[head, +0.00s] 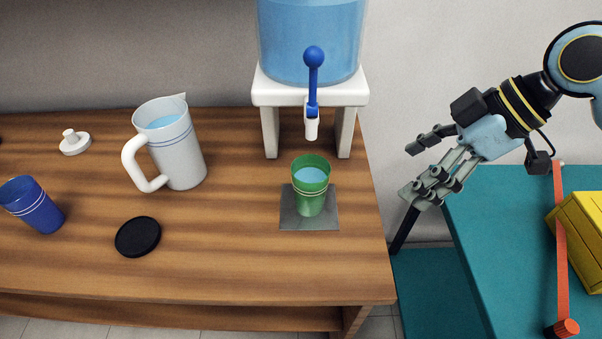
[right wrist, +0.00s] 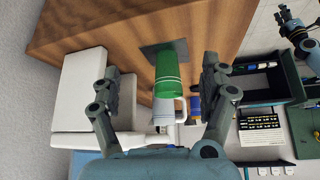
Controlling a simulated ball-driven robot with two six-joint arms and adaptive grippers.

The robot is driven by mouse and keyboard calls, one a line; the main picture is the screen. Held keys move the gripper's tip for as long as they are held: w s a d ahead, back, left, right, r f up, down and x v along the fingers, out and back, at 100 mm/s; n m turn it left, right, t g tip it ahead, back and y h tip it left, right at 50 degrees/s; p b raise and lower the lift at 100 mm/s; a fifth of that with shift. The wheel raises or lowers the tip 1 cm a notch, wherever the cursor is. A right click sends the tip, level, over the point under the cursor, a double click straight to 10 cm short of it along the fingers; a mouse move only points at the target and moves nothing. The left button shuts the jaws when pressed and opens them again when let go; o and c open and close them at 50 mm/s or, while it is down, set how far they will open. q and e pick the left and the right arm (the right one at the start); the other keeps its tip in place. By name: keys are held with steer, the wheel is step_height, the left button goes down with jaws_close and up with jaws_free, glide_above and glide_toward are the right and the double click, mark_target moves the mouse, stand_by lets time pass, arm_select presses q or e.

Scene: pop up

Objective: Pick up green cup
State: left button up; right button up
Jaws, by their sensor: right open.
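The green cup (head: 310,190) stands upright on a dark square mat (head: 330,220) below the tap of a water dispenser, and blue liquid shows inside it. My right gripper (head: 421,170) is open and empty, to the right of the wooden table's edge and apart from the cup. In the right wrist view the green cup (right wrist: 168,72) shows between the two spread fingers of my right gripper (right wrist: 164,88), farther off.
The dispenser (head: 265,95) with a blue tap (head: 313,75) stands behind the cup. A white jug (head: 180,150), blue cup (head: 34,205), black disc (head: 138,237) and white lid (head: 74,142) sit left on the table (head: 230,270). A teal surface (head: 490,230) with a yellow box (head: 580,235) is right.

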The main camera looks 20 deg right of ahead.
steer(key=p, duration=0.2)
glide_toward(315, 169)
steer(key=a+f, duration=0.2)
steer(key=a, duration=0.1)
steer(key=shift+n, duration=0.3)
steer(key=x, duration=0.4)
steer(key=shift+s+a+f, duration=0.25)
steer(key=shift+a+f, duration=0.1)
steer(key=shift+f, duration=0.05)
jaws_close()
